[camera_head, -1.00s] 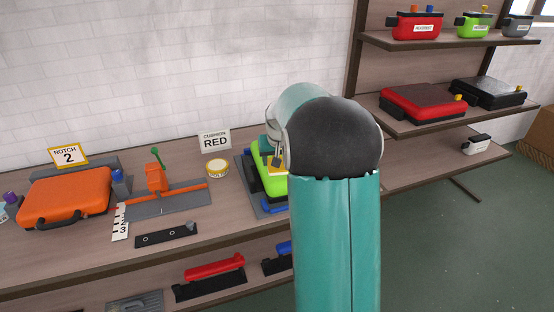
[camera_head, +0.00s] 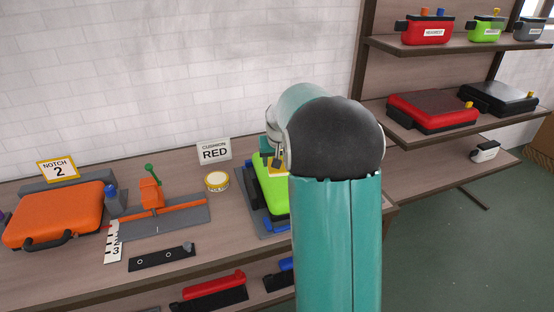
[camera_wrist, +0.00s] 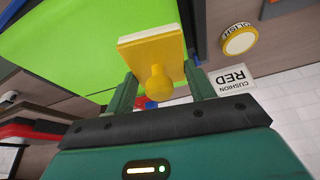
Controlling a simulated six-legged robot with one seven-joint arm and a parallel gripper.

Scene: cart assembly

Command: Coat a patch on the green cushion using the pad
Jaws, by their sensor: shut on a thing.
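The green cushion (camera_head: 266,184) is a bright green slab beside my arm in the head view, partly hidden by it. In the wrist view its broad green face (camera_wrist: 85,45) fills the upper left. The yellow pad (camera_wrist: 150,48) has a round knob and sits between the teal fingers of my gripper (camera_wrist: 161,88), which is shut on it. The pad overlaps the cushion's edge in the wrist view; I cannot tell if they touch. In the head view my forearm hides most of the gripper.
A round yellow-rimmed tin (camera_head: 216,181) and a sign reading "CUSHION RED" (camera_head: 214,151) stand left of the cushion. An orange case (camera_head: 55,215) and an orange clamp fixture (camera_head: 152,193) lie further left. Shelves with cases (camera_head: 432,112) rise at right.

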